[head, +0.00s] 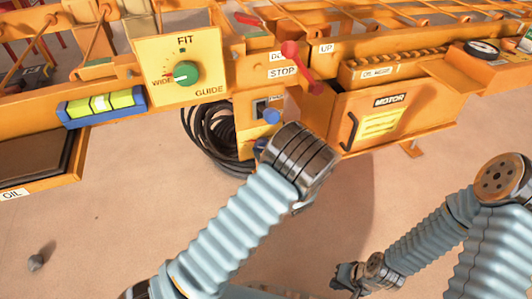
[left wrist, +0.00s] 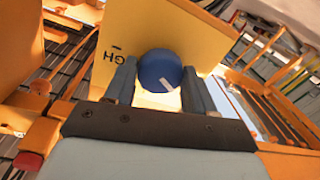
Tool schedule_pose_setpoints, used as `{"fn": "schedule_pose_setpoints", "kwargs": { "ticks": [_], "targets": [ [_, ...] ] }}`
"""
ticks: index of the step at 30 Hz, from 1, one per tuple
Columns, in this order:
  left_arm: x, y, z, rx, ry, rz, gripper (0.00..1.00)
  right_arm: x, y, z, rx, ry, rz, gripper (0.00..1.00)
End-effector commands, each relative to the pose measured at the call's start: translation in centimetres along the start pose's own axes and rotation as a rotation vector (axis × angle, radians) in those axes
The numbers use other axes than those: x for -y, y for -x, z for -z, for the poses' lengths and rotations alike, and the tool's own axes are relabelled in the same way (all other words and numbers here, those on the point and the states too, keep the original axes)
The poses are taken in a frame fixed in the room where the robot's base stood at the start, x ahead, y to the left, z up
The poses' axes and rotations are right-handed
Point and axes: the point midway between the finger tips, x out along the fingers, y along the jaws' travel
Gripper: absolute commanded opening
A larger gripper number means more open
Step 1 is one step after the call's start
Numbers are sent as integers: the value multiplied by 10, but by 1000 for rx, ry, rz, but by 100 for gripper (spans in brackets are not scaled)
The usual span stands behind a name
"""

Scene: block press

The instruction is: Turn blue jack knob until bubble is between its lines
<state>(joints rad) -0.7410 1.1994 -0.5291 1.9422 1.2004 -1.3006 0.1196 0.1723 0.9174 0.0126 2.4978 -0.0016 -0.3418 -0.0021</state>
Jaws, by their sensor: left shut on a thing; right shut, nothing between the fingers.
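The blue knob (left wrist: 158,66) is round with a white mark and sits in front of a yellow plate with letters, partly readable. My left gripper (left wrist: 160,78) is shut on it, one finger on each side. In the head view my left wrist hides the fingers, and a blue round part (head: 271,116) shows just beyond it. The bubble level (head: 103,104) is a yellow-green vial in a blue holder at the left; the bubble's place against its lines is too small to tell surely. My right gripper (head: 348,278) is shut and empty, low over the floor.
A green dial (head: 186,73) on the GUIDE plate stands right of the level. A red lever (head: 301,68) is by the STOP label, above my left wrist. A motor box (head: 385,112) stands to its right. A coiled black hose (head: 215,138) hangs left of it.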

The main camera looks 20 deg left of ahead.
Motion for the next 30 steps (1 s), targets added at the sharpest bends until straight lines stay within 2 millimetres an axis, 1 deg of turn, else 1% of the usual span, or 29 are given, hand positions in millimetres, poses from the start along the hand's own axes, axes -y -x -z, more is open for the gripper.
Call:
{"fn": "schedule_pose_setpoints", "kwargs": {
  "ticks": [3, 4, 6, 9, 17, 20, 23, 30],
  "targets": [
    [1, 0, 0, 2, -3, 2, 24, 0, 1, 0, -1, 0, 0, 0],
    [1, 0, 0, 2, -3, 2, 56, 0, 1, 0, -1, 0, 0, 0],
    [1, 0, 0, 2, -3, 2, 67, 0, 1, 0, -1, 0, 0, 0],
    [1, 0, 0, 2, -3, 2, 79, 0, 1, 0, -1, 0, 0, 0],
    [0, 1, 0, 2, -3, 1, 79, 0, 1, 0, -1, 0, 0, 0],
    [0, 7, 0, 2, -2, 1, 79, 0, 1, 0, -1, 0, 0, 0],
    [-1, 23, 0, 3, -3, -2, 79, 1, 3, 0, -1, 0, 0, 0],
    [-1, 82, 0, 3, -4, -2, 79, 2, 6, 1, -3, 0, -1, 0]
  ]
}}
